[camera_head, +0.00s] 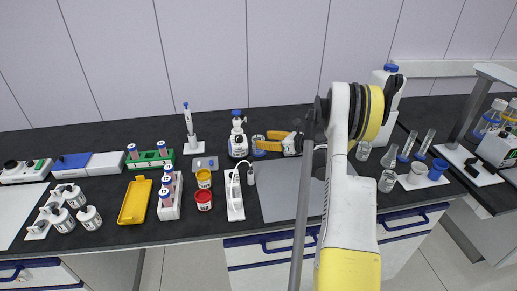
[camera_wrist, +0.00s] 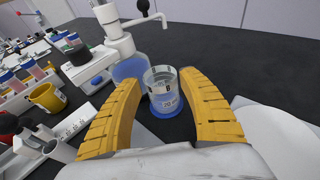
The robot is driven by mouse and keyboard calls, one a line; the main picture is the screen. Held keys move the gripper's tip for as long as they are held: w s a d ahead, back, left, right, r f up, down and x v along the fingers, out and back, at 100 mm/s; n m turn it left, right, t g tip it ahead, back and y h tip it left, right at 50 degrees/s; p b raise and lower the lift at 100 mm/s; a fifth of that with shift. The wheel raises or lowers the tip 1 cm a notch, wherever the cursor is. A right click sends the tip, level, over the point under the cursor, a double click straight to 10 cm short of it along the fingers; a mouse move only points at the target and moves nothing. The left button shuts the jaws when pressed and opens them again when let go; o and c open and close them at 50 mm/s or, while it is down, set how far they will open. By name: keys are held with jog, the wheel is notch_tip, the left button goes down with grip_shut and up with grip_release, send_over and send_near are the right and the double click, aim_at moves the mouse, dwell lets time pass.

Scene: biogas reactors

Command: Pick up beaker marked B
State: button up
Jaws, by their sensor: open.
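A clear glass beaker marked B (camera_wrist: 164,97), with a blue base, stands upright on the dark bench. In the head view the beaker (camera_head: 258,146) is just left of my gripper's tips. My gripper (camera_wrist: 160,79) is open, with one yellow finger on each side of the beaker in the wrist view. In the head view my gripper (camera_head: 270,143) reaches left, low over the bench. The fingers look close to the glass; whether they touch it I cannot tell.
A dispenser bottle (camera_head: 238,146) stands close behind the beaker on its left. A white probe stand (camera_head: 235,197), a yellow jar (camera_head: 204,179) and a red jar (camera_head: 204,201) lie nearer left. A grey mat (camera_head: 282,198) is in front. More glassware (camera_head: 387,181) stands right of my arm.

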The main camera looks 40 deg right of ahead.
jog(key=x, duration=0.2)
jog(key=b+x, duration=0.1)
jog(key=shift+w+a+f, duration=0.15)
jog(key=shift+w+f, duration=0.1)
jog(key=shift+f, duration=0.15)
jog(key=shift+r, duration=0.1)
jog(key=c, duration=0.9)
jog(key=shift+c, duration=0.2)
jog(key=shift+r, duration=0.15)
